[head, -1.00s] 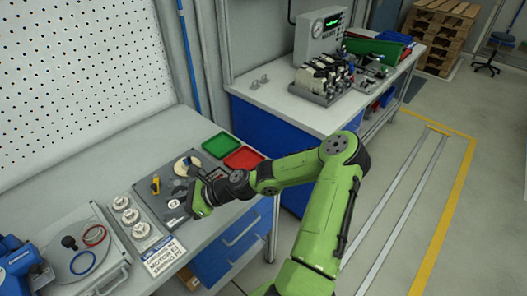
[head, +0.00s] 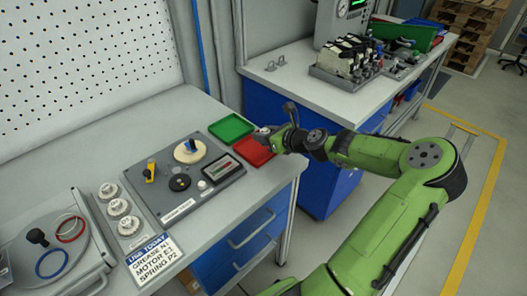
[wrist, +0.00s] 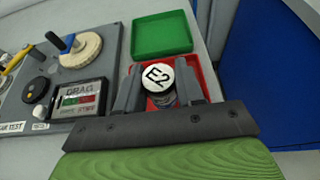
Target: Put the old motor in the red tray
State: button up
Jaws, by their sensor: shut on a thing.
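My gripper (wrist: 159,82) is shut on a small round motor (wrist: 158,75) with a white cap that reads E2. The red tray (head: 249,153) lies on the grey bench near its right end. My gripper in the head view (head: 268,136) is over the tray's right part. In the wrist view the motor is between the fingers, with the red tray (wrist: 207,82) behind and around it. The motor's lower part is partly hidden, and I cannot tell whether it touches the tray floor.
A green tray (head: 231,128) lies behind the red one. A grey test fixture (head: 211,190) with a cream disc is to the left. A sign (head: 151,258) lists motor E1. White round caps stand in a holder (head: 133,234). A second bench (head: 300,107) is behind.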

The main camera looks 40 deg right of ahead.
notch_tip(320, 180, down, 4)
jog(key=shift+f+b, duration=0.25)
jog(key=shift+b, duration=0.6)
jog(key=shift+r, duration=0.1)
jog(key=o, duration=1.1)
